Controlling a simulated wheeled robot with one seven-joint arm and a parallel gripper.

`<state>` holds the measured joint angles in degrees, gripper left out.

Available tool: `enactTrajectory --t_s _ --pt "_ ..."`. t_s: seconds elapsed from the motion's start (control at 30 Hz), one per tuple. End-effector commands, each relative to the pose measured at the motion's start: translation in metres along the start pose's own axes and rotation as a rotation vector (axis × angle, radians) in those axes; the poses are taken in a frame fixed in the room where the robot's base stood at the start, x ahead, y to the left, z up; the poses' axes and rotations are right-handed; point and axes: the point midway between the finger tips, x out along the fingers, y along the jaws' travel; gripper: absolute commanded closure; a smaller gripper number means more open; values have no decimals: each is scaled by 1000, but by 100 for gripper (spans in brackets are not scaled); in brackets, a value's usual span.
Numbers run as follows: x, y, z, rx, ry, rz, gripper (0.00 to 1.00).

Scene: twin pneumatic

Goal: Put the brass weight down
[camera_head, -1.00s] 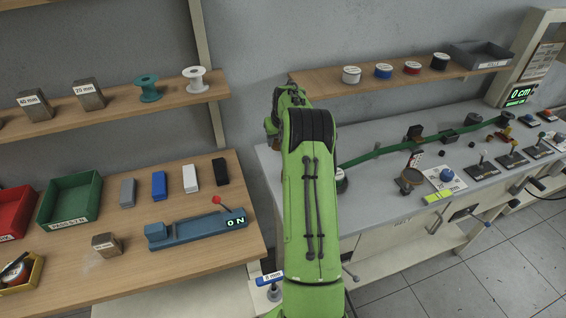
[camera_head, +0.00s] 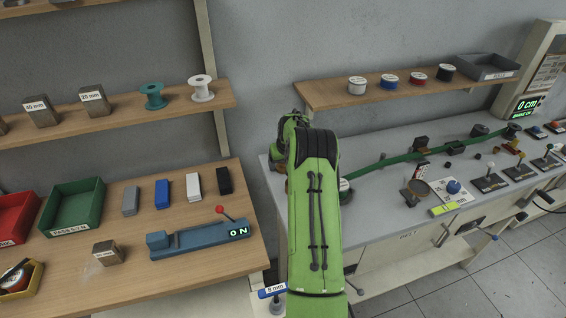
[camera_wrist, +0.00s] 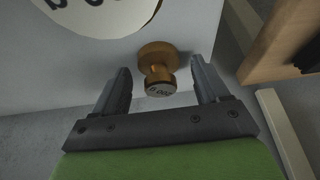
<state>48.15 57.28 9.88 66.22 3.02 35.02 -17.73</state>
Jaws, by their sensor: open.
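The brass weight (camera_wrist: 157,62) shows in the wrist view, with its wide base against the pale grey bench top and its marked knob towards me. It appears to stand on that surface. My gripper (camera_wrist: 161,72) is open, with one finger on each side of the weight and a visible gap to both. In the head view my green arm reaches to the left end of the grey bench (camera_head: 375,205) and hides my fingers. I cannot make out the weight clearly there.
A white disc with dark lettering (camera_wrist: 95,12) lies close to the weight. A wooden edge (camera_wrist: 285,45) is at the right of the wrist view. In the head view, a green strap (camera_head: 400,155) runs along the bench, and a shelf with spools (camera_head: 357,85) is above it.

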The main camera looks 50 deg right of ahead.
Motion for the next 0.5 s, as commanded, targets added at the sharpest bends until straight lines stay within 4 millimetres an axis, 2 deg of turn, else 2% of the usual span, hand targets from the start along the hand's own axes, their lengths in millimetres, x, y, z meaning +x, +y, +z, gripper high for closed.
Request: enactTrajectory --t_s 0.13,0.23,0.5 --pt "-2 0 -1 0 1 0 26" --pt "-16 1 -3 0 4 1 26" --pt "-88 1 -3 0 4 2 26"
